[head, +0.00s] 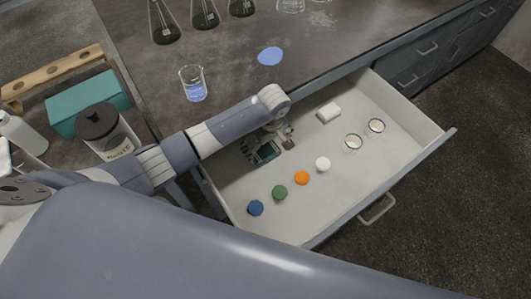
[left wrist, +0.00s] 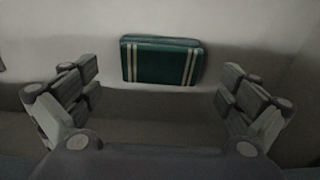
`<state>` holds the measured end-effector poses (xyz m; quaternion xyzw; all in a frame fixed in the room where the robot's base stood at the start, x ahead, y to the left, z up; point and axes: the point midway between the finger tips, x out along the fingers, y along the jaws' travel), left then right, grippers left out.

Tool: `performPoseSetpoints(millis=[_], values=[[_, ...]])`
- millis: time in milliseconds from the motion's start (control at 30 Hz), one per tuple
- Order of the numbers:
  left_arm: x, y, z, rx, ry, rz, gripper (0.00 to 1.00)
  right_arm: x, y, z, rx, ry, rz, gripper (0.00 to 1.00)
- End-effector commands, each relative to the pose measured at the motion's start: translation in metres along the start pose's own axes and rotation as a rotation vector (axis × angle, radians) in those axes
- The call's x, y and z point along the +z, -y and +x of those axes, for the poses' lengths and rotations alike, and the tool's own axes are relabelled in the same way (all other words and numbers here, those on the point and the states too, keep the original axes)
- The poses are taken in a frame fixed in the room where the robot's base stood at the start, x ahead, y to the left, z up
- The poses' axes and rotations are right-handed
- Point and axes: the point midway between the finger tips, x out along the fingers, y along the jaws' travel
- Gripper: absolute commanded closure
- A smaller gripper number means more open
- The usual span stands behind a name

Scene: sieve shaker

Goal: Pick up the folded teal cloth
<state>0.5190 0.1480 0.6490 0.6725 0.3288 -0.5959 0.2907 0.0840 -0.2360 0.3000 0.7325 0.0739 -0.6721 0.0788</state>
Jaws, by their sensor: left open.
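The folded teal cloth (head: 267,153) lies in the open drawer, near its back left, partly hidden by my left arm and gripper. In the left wrist view the cloth (left wrist: 160,63) is a dark teal rectangle with pale stripes near both ends. It lies flat on the drawer floor, close to a wall. My left gripper (head: 281,137) is above the drawer beside the cloth. In the left wrist view its fingers stand wide apart on either side of the picture, with the cloth beyond and between them, apart from both. My right gripper is not in view.
The drawer (head: 395,185) also holds a white block (head: 328,113), two small round dishes (head: 353,142), and blue, green, orange and white caps (head: 302,177). A beaker with blue liquid (head: 193,84) stands on the bench behind. The drawer's front right floor is clear.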

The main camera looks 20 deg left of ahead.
Motion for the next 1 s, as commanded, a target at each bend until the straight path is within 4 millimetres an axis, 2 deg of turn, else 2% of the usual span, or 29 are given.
performPoseSetpoints(millis=[33,200,333,533,567,700,733,1000], values=[[0.0,0.001,0.011,-0.004,0.0,0.0,0.0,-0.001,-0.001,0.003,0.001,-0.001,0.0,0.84],[0.0,0.001,0.035,-0.002,0.0,0.0,0.0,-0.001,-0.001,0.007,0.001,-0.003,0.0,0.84],[0.0,0.0,0.042,0.0,0.0,0.001,0.0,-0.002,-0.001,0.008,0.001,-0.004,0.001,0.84],[0.0,0.0,0.042,0.0,0.0,0.001,0.0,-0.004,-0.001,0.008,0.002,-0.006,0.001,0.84],[0.0,0.0,0.042,0.0,0.0,0.001,0.05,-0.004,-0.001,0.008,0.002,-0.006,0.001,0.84],[0.0,0.0,0.042,0.0,0.0,0.001,0.36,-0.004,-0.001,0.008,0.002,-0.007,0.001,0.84],[0.0,0.0,0.042,0.0,0.0,0.001,0.41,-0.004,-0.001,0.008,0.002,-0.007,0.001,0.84],[0.0,0.0,0.042,0.0,0.0,0.0,0.41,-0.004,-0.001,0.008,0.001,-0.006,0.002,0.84]])
